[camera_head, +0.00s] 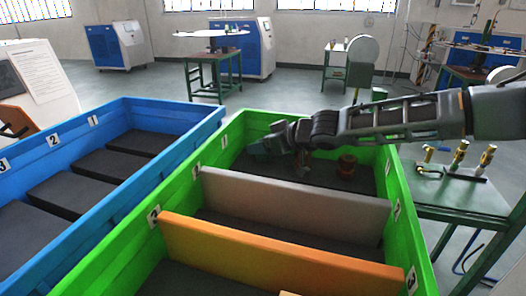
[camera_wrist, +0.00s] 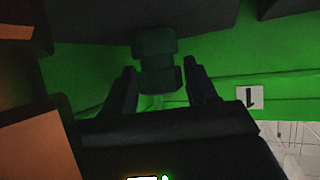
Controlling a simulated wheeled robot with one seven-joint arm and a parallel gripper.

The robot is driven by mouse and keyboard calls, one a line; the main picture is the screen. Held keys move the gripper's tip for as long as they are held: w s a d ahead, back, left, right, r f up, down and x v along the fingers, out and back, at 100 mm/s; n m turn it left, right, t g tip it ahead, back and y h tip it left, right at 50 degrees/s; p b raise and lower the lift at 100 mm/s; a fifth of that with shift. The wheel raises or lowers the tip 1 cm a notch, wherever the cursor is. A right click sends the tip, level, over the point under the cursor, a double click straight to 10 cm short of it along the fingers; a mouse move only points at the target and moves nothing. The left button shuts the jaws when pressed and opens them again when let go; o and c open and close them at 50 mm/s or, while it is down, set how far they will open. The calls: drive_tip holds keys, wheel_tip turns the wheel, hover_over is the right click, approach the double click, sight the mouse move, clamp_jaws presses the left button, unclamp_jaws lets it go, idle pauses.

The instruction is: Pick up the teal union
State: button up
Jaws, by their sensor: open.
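My gripper (camera_head: 280,147) is over the far compartment of the green crate (camera_head: 226,133), near its back left. A dark, dull teal piece shows at its left tip and may be the teal union (camera_head: 261,147). In the wrist view, the two dark fingers of my gripper (camera_wrist: 160,92) stand apart. A dark stacked shape (camera_wrist: 156,62), probably the same piece, shows between them against the green crate wall. It is in deep shade, and I cannot tell whether the fingers touch it. My arm hides part of the compartment.
A grey divider (camera_head: 290,205) and an orange divider (camera_head: 260,255) cross the crate. A blue crate (camera_head: 205,128) is at left. A green table (camera_head: 455,200) with brass fittings stands at right.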

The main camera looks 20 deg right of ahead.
drive_tip(key=shift+c, duration=0.5)
drive_tip(key=c, duration=0.7)
drive_tip(key=shift+c, duration=0.2)
